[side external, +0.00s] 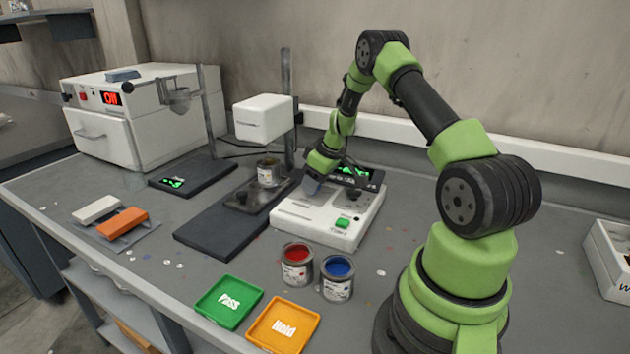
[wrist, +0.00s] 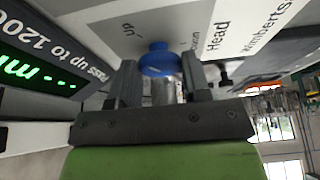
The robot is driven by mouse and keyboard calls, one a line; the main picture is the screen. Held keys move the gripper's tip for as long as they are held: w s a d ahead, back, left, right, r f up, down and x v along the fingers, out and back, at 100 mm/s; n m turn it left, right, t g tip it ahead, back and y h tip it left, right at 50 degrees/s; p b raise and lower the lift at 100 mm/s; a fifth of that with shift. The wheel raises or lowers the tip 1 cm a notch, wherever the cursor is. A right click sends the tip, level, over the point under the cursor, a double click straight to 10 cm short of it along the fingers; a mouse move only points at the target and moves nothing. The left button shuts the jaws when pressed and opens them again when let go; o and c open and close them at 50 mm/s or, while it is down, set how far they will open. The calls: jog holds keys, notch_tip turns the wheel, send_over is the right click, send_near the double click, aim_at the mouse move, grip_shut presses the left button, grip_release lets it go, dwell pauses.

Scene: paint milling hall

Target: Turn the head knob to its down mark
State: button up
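In the wrist view, a round blue knob (wrist: 160,60) sits on the light panel beside the printed word "Head"; small lettering that looks like "up" is on its other side. My gripper (wrist: 160,68) has one finger on each side of this knob. Whether the fingers press on it or stand just clear is not plain. In the side view, my gripper (side external: 312,186) points down at the left part of the white control box (side external: 292,222), hiding the knob there. The knob's pointer direction cannot be made out.
The control box also has a dark knob (side external: 354,193) and a green button (side external: 342,223). A milling stand with a white head (side external: 263,118) is behind left. Red (side external: 297,268) and blue (side external: 337,280) paint cans stand in front.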

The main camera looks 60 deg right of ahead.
jog(key=shift+c, duration=1.2)
jog(key=shift+m, duration=0.3)
jog(key=shift+a+m+h, duration=0.15)
jog(key=shift+m+h, duration=0.85)
jog(key=shift+m, duration=1.4)
jog(key=shift+m+g, duration=0.3)
jog(key=o, duration=0.9)
jog(key=shift+o, duration=0.2)
jog(key=v, duration=1)
jog(key=shift+a, duration=0.1)
